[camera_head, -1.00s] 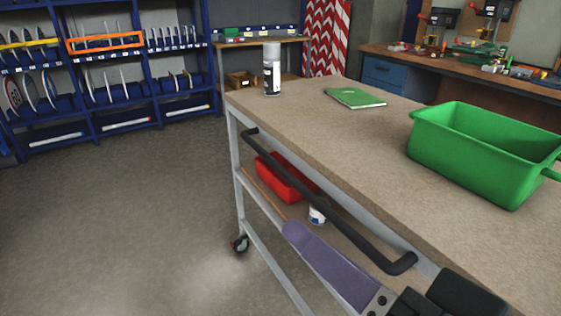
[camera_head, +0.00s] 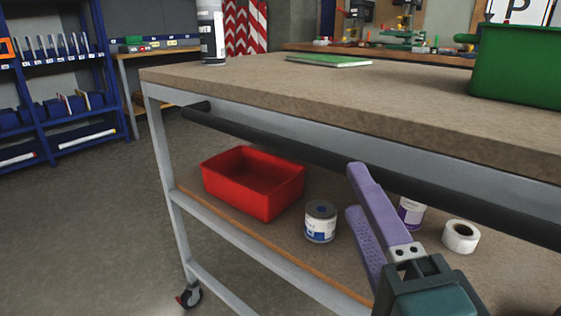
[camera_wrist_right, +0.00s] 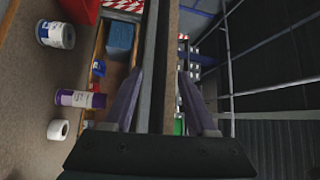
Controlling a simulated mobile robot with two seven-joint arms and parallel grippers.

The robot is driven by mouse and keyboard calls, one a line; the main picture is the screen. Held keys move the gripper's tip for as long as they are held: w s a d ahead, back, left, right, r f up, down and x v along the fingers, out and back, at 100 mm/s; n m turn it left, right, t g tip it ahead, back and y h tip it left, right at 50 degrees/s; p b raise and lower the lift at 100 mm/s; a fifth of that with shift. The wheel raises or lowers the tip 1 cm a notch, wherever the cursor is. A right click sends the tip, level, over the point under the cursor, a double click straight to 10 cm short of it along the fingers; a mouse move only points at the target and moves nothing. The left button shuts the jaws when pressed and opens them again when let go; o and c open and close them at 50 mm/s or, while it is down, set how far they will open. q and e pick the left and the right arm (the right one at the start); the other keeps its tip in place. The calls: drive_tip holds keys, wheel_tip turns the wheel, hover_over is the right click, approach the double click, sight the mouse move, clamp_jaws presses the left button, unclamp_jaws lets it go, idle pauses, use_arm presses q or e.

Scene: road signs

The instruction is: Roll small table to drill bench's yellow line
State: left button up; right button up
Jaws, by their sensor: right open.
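The small table (camera_head: 300,85) is a wheeled trolley with a speckled brown top, grey metal frame and lower shelf. A black handle bar (camera_head: 270,140) runs along its near side. My right gripper (camera_head: 355,195) has purple fingers and is open, with its upper fingertip overlapping the bar's lower edge in the head view. In the right wrist view the gripper (camera_wrist_right: 160,100) has the table's edge and frame between its fingers; I cannot tell whether it touches the bar. The drill bench (camera_head: 390,47) stands at the back right. No yellow line shows. My left gripper is out of view.
On the top are a spray can (camera_head: 211,35), a green book (camera_head: 328,60) and a green bin (camera_head: 520,70). The shelf holds a red bin (camera_head: 255,185), a paint can (camera_head: 320,222) and a white roll (camera_head: 460,236). Blue racks (camera_head: 60,90) stand left; the floor there is clear.

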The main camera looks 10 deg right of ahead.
sight(339, 172)
drive_tip(key=w, duration=0.4)
drive_tip(key=w+r, duration=0.1)
drive_tip(key=w, duration=0.2)
drive_tip(key=shift+d, duration=0.35)
clamp_jaws()
idle(1.0)
